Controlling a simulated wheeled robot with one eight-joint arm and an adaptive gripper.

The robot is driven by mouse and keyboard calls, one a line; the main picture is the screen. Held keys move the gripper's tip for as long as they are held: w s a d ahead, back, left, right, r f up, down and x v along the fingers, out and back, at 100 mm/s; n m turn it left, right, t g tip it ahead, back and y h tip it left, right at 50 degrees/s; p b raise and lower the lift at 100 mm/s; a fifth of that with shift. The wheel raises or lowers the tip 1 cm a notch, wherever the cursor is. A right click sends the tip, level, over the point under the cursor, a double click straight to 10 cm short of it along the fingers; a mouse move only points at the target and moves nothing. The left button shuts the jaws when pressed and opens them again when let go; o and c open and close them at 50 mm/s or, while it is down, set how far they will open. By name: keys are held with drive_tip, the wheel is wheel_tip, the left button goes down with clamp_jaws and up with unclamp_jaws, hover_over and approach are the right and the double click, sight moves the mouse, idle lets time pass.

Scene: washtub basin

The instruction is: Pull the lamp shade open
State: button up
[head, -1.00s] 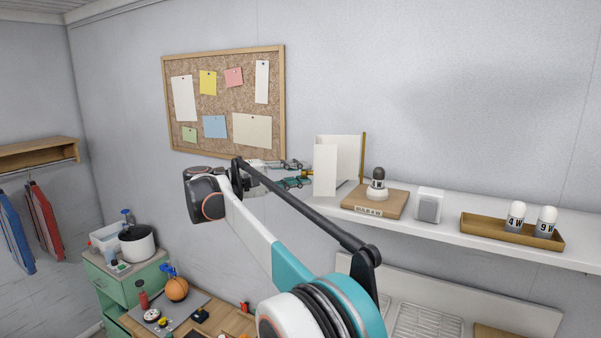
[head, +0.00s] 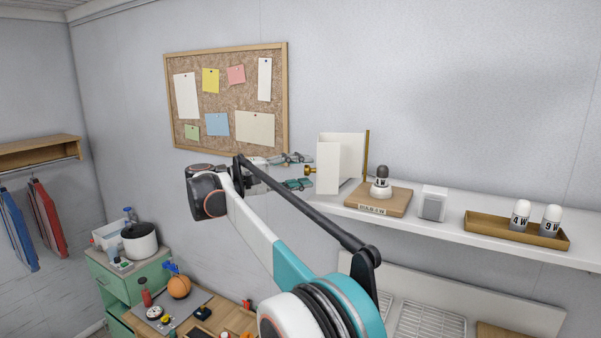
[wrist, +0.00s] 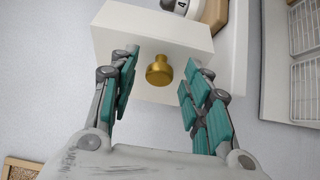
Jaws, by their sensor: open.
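The lamp shade (head: 328,167) is a white, angled panel piece at the left end of the wall shelf. Its brass knob (head: 309,170) sticks out to the left. In the wrist view the shade's white face (wrist: 140,35) fills the upper middle, with the round knob (wrist: 159,70) at its centre. My gripper (head: 297,171) is open. Its teal-padded fingers, also in the wrist view (wrist: 160,78), stand on either side of the knob with clear gaps. A dark-topped bulb (head: 381,180) stands on a wooden base (head: 375,201) to the right of the shade.
The white shelf (head: 450,229) runs along the wall. It also holds a small white box (head: 432,203) and a tray (head: 480,228) with two bulbs. A thin brown post (head: 365,155) stands at the shade's back edge. A corkboard (head: 230,135) hangs at left.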

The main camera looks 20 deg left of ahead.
drive_tip(key=v, duration=0.7)
drive_tip(key=shift+s+a, duration=0.1)
drive_tip(key=shift+a, duration=0.05)
